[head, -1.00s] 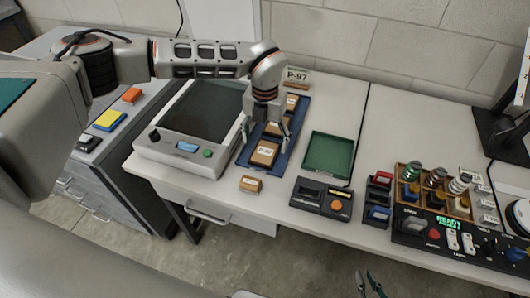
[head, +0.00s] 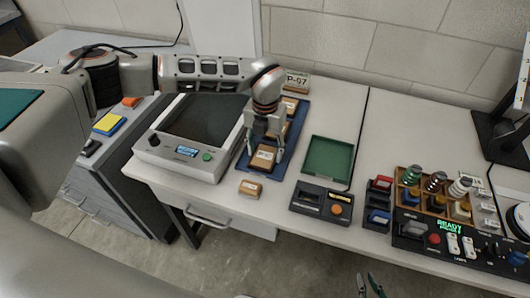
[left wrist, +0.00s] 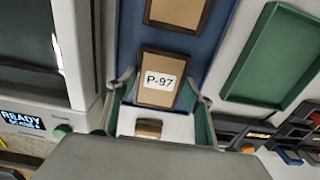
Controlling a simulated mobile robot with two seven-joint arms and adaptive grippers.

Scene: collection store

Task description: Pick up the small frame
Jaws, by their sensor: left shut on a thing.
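The small frame (head: 264,158) is brown with a wooden edge and a white label. It is at the near end of a blue tray (head: 246,163). In the left wrist view the frame (left wrist: 158,96) reads P-97. My left gripper (head: 266,153) reaches down over it, shut on it, with a finger at each side (left wrist: 160,92). The frame appears still at tray level; I cannot tell whether it touches the tray. My right gripper (head: 369,284) shows only its tips at the bottom edge of the head view, apart and empty.
More brown frames lie farther back in the tray. A scanner (head: 180,155) stands left, a green tray (head: 328,178) right. A small labelled brown block (head: 250,188) and a dark button box (head: 321,205) are in front. A P-97 sign (head: 296,82) stands behind.

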